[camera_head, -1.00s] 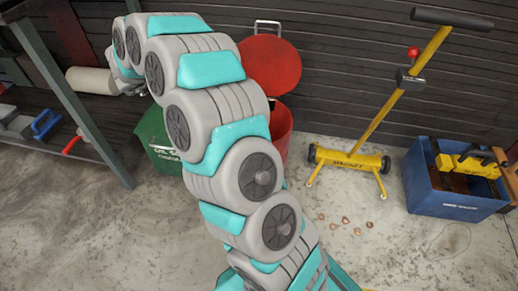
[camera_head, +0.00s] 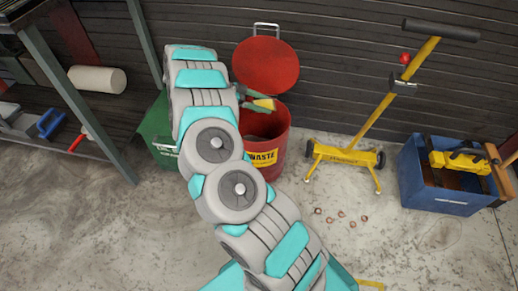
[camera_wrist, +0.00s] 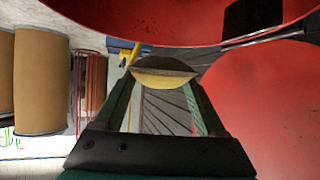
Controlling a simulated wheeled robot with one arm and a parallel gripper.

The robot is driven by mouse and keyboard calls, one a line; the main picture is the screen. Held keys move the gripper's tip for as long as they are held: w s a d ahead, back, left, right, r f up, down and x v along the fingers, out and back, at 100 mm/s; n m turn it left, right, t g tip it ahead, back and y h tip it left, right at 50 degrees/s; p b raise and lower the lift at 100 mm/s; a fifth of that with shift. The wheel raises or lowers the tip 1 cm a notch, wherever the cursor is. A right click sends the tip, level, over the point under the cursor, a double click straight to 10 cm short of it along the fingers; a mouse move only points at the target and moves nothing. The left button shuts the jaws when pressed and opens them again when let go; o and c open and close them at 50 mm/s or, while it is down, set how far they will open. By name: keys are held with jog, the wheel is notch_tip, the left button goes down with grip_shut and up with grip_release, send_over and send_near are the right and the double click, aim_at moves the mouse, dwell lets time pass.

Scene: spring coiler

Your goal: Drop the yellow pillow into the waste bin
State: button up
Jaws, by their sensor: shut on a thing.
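The yellow pillow (camera_head: 264,103) is small and is held by my gripper (camera_head: 250,98) at the mouth of the red waste bin (camera_head: 278,139). In the wrist view the pillow (camera_wrist: 163,78) sits between the two fingertips of my gripper (camera_wrist: 165,92), its upper side dark and its near side yellow. The bin stands upright with a yellow "WASTE" label, and its round red lid (camera_head: 266,64) is raised against the wall. Large red surfaces of bin and lid fill the top and right of the wrist view. My arm hides the bin's left side.
A green container (camera_head: 157,135) stands left of the bin, partly behind my arm. A yellow wheeled tool (camera_head: 345,155) and a blue crate (camera_head: 440,193) stand to the right. Several small copper-coloured pieces (camera_head: 340,214) lie on the floor. A shelf with a pale roll (camera_head: 97,80) is at left.

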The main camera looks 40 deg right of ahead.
notch_tip(320, 180, down, 5)
jog(key=shift+r+b, duration=0.1)
jog(key=shift+b, duration=0.35)
jog(key=o, duration=1.4)
jog(key=v, duration=0.7)
jog(key=shift+w+a+r, duration=0.1)
jog(key=shift+w+a, duration=0.15)
jog(key=shift+a, duration=0.05)
